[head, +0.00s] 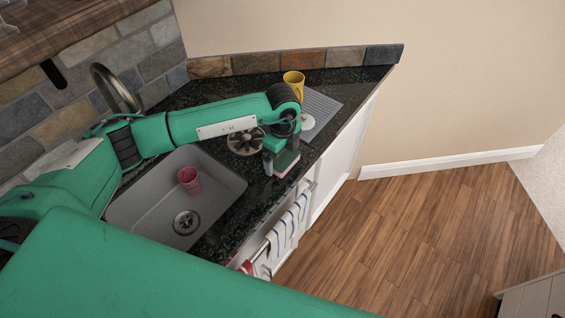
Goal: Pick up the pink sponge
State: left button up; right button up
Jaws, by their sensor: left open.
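My left gripper (280,160) is over the dark counter near its front edge, pointing down, with its jaws open. The sponge (287,166), with a dark green top and a pink lower edge, is right at the fingers near the counter edge. The gripper partly hides it, and I cannot tell whether the fingers touch it. My right gripper is not in view.
A grey sink (150,208) with a pink cup (189,180) in it lies left of the gripper. A dark round rack-like item (245,141), a yellow mug (293,84) and a grey ribbed mat (322,106) are on the counter (222,232). A striped towel (287,226) hangs in front.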

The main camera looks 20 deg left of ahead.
pick_arm(q)
jog(key=shift+f, duration=0.35)
jog(key=shift+r, duration=0.1)
jog(key=c, duration=0.8)
